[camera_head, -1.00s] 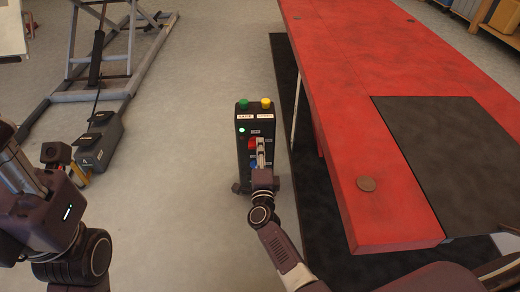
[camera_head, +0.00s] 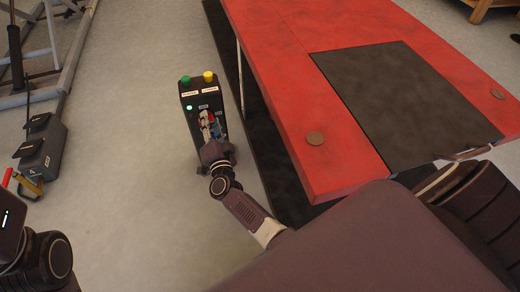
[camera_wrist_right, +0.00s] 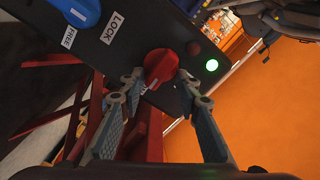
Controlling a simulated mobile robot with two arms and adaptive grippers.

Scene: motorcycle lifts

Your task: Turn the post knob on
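The dark control post (camera_head: 192,131) stands on the floor left of the red lift, with a green and a yellow button on top and a lit green light on its face. Its red knob (camera_wrist_right: 160,67) lies between the fingertips of my right gripper (camera_wrist_right: 160,82) in the right wrist view. The fingers are apart, one on each side of the knob; firm contact cannot be made out. In the head view the right gripper (camera_head: 211,128) covers much of the post's front. A blue knob (camera_wrist_right: 78,12) sits beside labels FREE and LOCK. My left gripper is out of view.
The red lift table (camera_head: 278,75) with a dark plate (camera_head: 400,90) stands close right of the post. A grey pedal box (camera_head: 42,150) and a metal lift frame are at the left. Open floor (camera_head: 130,110) lies between them.

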